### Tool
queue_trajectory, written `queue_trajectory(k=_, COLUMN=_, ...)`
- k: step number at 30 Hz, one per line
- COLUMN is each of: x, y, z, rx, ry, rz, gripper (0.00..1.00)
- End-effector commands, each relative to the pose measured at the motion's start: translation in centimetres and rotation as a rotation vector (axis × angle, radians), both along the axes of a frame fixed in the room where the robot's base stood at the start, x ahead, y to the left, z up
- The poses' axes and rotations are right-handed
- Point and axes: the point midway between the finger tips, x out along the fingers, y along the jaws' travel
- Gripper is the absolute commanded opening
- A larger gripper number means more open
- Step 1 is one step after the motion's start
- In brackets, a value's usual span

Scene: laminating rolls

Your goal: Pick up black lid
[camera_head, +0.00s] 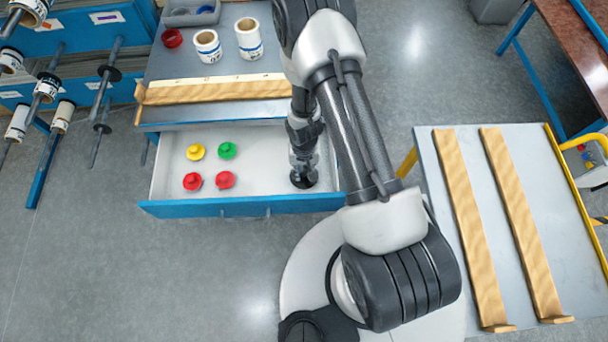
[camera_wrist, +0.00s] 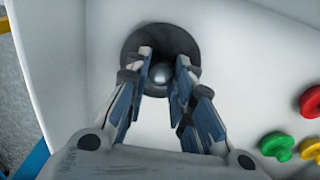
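The black lid (camera_wrist: 160,42) is a dark round disc with a rounded grey knob in its middle. It lies on the white floor of the open drawer, and in the head view it shows as a dark disc (camera_head: 304,181) at the drawer's right side, partly hidden by my arm. My gripper (camera_wrist: 163,80) points down over the lid. Its two fingers stand apart on either side of the knob, with a visible gap between each finger and the knob. In the head view my gripper (camera_head: 303,168) is just above the lid.
The open drawer (camera_head: 160,175) has low white walls and a blue front. Yellow (camera_head: 195,151), green (camera_head: 227,150) and two red lids (camera_head: 192,181) lie to the left in it. The tabletop above holds white rolls (camera_head: 208,46) and a wooden bar (camera_head: 215,92). A cart with wooden rails (camera_head: 470,230) stands right.

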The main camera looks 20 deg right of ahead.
Motion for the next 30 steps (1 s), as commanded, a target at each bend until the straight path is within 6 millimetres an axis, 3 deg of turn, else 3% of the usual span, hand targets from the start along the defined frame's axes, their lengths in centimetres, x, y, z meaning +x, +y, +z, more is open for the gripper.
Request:
queue_trajectory(k=9, x=0.0, y=0.0, z=0.0, rx=0.0, ry=0.0, rz=0.0, gripper=0.0)
queue_trajectory(k=20, x=0.0, y=0.0, z=0.4, rx=0.0, ry=0.0, rz=0.0, gripper=0.0)
queue_trajectory(k=26, x=0.0, y=0.0, z=1.9, rx=0.0, ry=0.0, rz=0.001, gripper=0.0)
queue_trajectory(k=30, x=0.0, y=0.0, z=4.0, rx=0.0, ry=0.0, rz=0.0, gripper=0.0)
